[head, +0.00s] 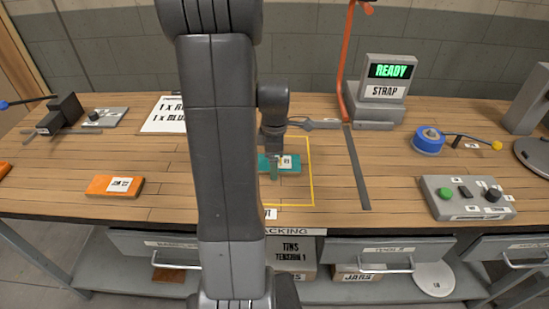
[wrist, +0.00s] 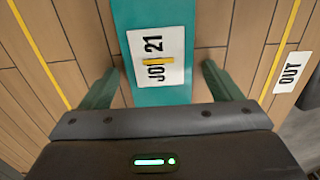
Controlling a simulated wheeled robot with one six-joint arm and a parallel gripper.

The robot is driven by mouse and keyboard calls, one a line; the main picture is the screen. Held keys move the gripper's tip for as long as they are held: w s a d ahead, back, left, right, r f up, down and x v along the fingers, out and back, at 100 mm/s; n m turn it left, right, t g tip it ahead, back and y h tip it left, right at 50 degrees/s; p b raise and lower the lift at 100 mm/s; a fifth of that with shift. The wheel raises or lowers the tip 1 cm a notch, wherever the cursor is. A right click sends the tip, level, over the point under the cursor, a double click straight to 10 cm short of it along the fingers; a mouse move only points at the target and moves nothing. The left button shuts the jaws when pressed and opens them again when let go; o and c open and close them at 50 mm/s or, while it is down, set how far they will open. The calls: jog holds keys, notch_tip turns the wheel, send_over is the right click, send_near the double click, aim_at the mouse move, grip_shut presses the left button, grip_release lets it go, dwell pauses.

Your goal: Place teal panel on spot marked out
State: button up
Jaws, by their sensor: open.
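The teal panel (head: 293,170) lies inside the yellow outline (head: 312,180) on the wooden bench, partly hidden by my arm in the head view. Its white label reads as JOB 21, with a small yellow bar across it. In the wrist view the panel (wrist: 152,95) runs up the middle of the picture, with yellow lines on both sides. The OUT tag (wrist: 291,72) lies to the right, beyond the outline. My gripper (wrist: 158,70) is open over the panel, one finger on each side. Small gaps show between the fingers and the panel's long edges.
An orange panel (head: 114,186) lies left of my arm. A wrench (head: 315,124) lies behind the outline, and a dark strip (head: 357,168) runs to its right. The READY display (head: 388,78), blue tape roll (head: 428,141) and button box (head: 466,198) stand further right.

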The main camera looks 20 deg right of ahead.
notch_tip(320, 180, up, 12)
jog(key=shift+r+p, duration=0.2)
jog(key=shift+p, duration=0.2)
dwell(0.3)
notch_tip(320, 180, down, 12)
jog(key=shift+f+b, duration=0.1)
jog(key=shift+b, duration=0.2)
notch_tip(320, 180, up, 3)
jog(key=shift+r, duration=0.4)
